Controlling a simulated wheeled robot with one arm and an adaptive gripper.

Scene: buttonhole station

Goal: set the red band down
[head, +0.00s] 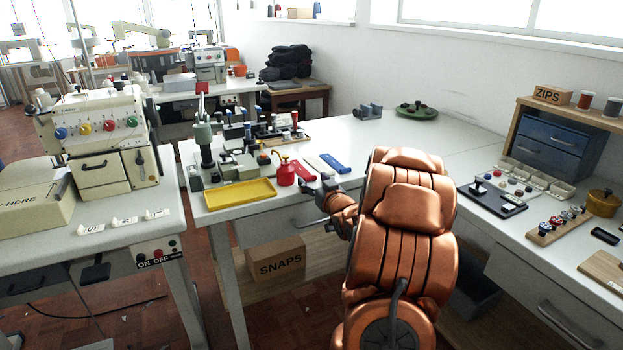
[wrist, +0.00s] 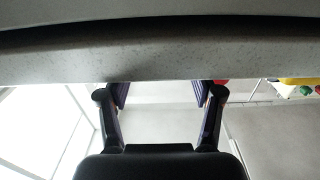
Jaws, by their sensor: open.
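A red band (head: 303,171) lies on the white table (head: 365,150), beside a pale band (head: 318,166) and a blue band (head: 335,163). My gripper (head: 312,186) is at the front edge of this table, just on the near side of the bands, and partly hidden by my arm. In the wrist view my gripper (wrist: 160,95) is open with nothing between its fingers. A grey table edge fills the top of that view. A small red patch shows behind the right finger; I cannot tell which thing it is.
A press (head: 205,145) and several small tools stand behind. A green dish (head: 416,111) is at the back. The table right of the blue band is clear.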

